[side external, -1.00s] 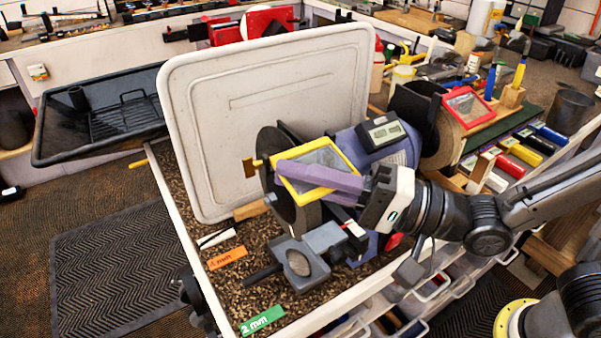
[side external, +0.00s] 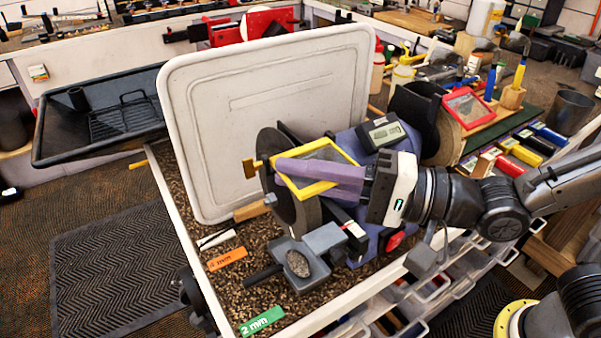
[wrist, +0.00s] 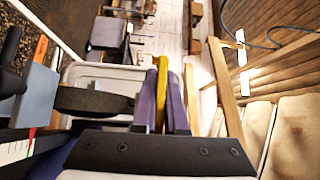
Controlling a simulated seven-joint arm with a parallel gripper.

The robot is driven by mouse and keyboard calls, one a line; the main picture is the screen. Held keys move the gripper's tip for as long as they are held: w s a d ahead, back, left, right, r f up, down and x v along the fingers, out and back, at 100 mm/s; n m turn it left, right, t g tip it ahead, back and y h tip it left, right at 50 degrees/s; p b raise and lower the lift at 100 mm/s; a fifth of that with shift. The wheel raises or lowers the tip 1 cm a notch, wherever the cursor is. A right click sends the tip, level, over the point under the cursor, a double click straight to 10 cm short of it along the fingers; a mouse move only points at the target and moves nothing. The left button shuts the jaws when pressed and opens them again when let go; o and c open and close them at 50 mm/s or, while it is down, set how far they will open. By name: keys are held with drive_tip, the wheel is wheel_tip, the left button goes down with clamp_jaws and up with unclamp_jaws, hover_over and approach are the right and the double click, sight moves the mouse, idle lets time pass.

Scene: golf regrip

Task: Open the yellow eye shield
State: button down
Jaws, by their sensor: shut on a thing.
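The yellow eye shield (side external: 312,190) is a yellow frame with a clear pane, over the grey wheel (side external: 288,207) at the left end of the blue bench grinder (side external: 345,145). My gripper (side external: 283,168) has long purple fingers that reach across the frame from the right. In the wrist view, the purple fingers (wrist: 163,105) are shut on a yellow edge (wrist: 161,85) of the shield. The shield is tilted over the wheel, and the fingers hide part of its frame and pane.
A large pale tray (side external: 195,130) stands upright behind the wheel. A grey tool rest (side external: 322,238) sits in front of it. A red eye shield (side external: 466,107) is over the grinder's right wheel. Orange (side external: 227,259) and green (side external: 262,321) labels lie on the speckled bench.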

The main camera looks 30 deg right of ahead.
drive_tip(key=shift+w+r+m+g+h, duration=0.1)
drive_tip(key=shift+r+m+g+h, duration=0.35)
drive_tip(key=shift+m+g, duration=0.25)
drive_tip(key=shift+w+r+m+g+h, duration=0.1)
drive_tip(key=shift+r+m+g+h, duration=0.2)
drive_tip(key=shift+m+g+h, duration=0.25)
drive_tip(key=shift+r+m+g, duration=0.2)
drive_tip(key=shift+m+g, duration=0.25)
drive_tip(key=shift+m, duration=0.1)
drive_tip(key=c, duration=1)
unclamp_jaws()
drive_tip(key=shift+o, duration=0.2)
drive_tip(key=shift+s+f+t, duration=0.1)
drive_tip(key=shift+f+t, duration=0.05)
drive_tip(key=shift+t, duration=0.15)
